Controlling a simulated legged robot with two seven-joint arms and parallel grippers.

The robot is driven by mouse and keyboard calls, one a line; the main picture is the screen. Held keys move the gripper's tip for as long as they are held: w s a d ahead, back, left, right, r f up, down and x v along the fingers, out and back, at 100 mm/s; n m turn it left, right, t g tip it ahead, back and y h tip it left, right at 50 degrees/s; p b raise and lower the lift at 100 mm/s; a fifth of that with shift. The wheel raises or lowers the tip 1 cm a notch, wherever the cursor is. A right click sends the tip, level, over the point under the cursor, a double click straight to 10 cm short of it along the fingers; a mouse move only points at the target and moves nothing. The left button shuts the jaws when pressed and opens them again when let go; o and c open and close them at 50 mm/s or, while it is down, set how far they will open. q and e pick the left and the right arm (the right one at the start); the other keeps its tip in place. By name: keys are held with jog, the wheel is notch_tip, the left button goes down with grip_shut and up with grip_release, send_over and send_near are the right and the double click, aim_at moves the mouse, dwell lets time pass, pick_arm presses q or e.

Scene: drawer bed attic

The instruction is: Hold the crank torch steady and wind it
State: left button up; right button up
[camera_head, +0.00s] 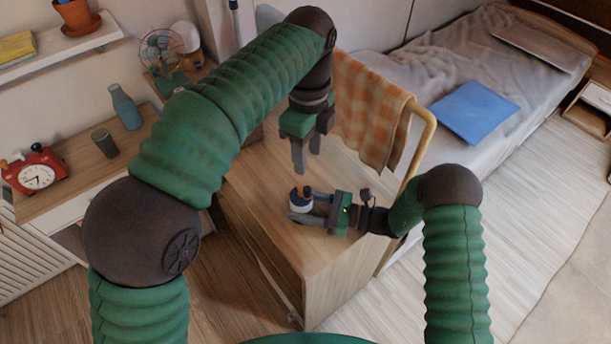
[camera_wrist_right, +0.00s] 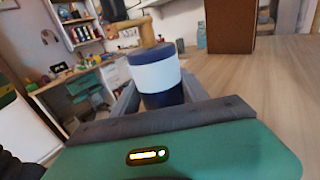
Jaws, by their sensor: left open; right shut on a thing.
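The crank torch (camera_head: 301,195) is a small upright cylinder, dark blue with a white band, above the wooden cabinet top. In the right wrist view the torch (camera_wrist_right: 155,75) stands between the fingers, with a tan crank piece on top of it. My right gripper (camera_head: 303,206) is shut on the torch from the right. My left gripper (camera_head: 307,158) is open and empty, with its fingers pointing down, above and a little to the right of the torch and apart from it. The torch's lower part is hidden by the right gripper.
The wooden cabinet top (camera_head: 330,255) is clear around the torch. A checked orange cloth (camera_head: 368,115) hangs on a rail behind. A side desk holds a red alarm clock (camera_head: 36,170), a cup (camera_head: 105,143) and a bottle (camera_head: 125,107). A bed (camera_head: 440,70) stands at the right.

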aim_at(308, 187)
pick_arm(q)
notch_tip(308, 187, down, 11)
dwell(0.3)
grip_shut()
jog(key=shift+w, duration=0.1)
